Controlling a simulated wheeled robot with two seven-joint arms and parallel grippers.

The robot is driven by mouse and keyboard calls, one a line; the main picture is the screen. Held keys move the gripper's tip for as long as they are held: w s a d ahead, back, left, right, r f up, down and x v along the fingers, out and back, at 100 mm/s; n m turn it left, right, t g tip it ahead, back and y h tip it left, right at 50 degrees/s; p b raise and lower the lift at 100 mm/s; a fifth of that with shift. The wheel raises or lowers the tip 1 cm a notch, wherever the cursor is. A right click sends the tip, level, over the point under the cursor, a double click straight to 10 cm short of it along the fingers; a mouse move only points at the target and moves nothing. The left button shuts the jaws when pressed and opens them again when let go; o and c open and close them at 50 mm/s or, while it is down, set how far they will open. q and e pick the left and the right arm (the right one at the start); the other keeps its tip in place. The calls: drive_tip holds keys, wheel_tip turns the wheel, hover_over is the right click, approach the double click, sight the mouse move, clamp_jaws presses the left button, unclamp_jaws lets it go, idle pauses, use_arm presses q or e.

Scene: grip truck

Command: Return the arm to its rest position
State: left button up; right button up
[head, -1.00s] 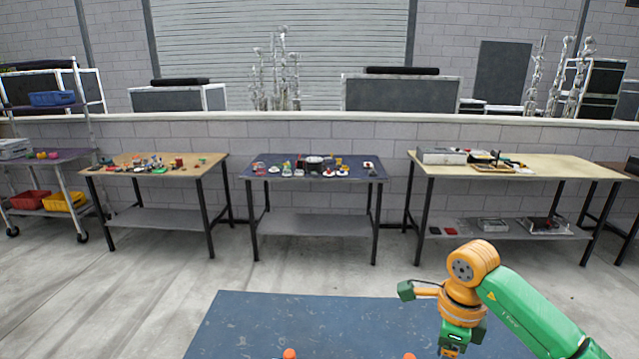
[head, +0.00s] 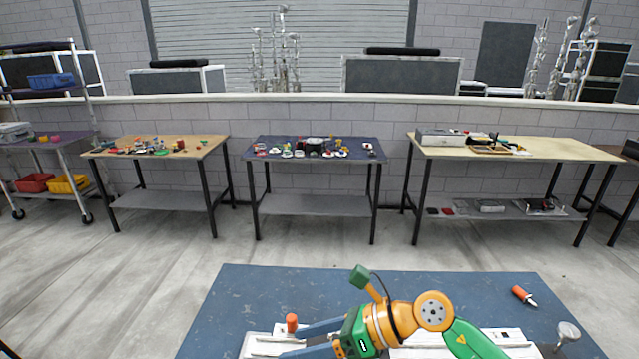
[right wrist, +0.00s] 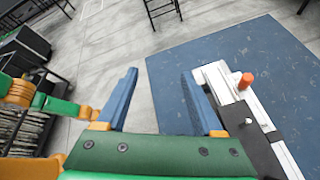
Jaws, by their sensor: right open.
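My right arm enters the head view from the lower right and reaches left over the blue surface. Its gripper (head: 284,341) has two blue fingers that point left, apart and empty. In the right wrist view the fingers (right wrist: 160,88) are spread with floor and the edge of the blue surface behind them. My left gripper is not in view.
On the blue surface (head: 235,292) a white rail fixture (right wrist: 240,100) with an orange knob (right wrist: 246,80) lies beside the right finger. An orange-handled tool (head: 522,294) lies at the right, near a silver knob (head: 567,331). Laden workbenches stand farther back.

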wheel_tip(320, 180, up, 11)
drive_tip(key=w+a+m+t+y, duration=0.2)
drive_tip(key=m+t+y, duration=0.5)
drive_tip(key=m+t, duration=0.3)
drive_tip(key=w+d+m+t+h, duration=0.4)
drive_tip(key=d+m+t+h, duration=0.4)
drive_tip(key=m, duration=0.7)
drive_tip(key=s+d+f+m+g+h, duration=0.2)
drive_tip(key=d+f+m+g+h, duration=0.1)
drive_tip(key=d+f+m+h, duration=1)
drive_tip(key=s+f+m+g+y, duration=0.1)
drive_tip(key=s+f+m+g, duration=0.4)
drive_tip(key=s+f, duration=0.4)
drive_tip(key=s+f+m+g+y, duration=0.1)
drive_tip(key=s+f+m+g, duration=0.2)
drive_tip(key=s+f+g, duration=0.65)
drive_tip(key=s+f+b, duration=0.3)
drive_tip(key=f, duration=0.8)
drive_tip(key=s+f+b, duration=0.3)
drive_tip(key=f, duration=0.7)
drive_tip(key=s+d+f+b, duration=0.2)
drive_tip(key=s+f+b, duration=0.2)
drive_tip(key=s+f, duration=0.7)
wheel_tip(320, 180, down, 3)
drive_tip(key=shift+s+d+r+g, duration=0.2)
drive_tip(key=shift+s+g, duration=0.15)
drive_tip(key=shift+s, duration=0.05)
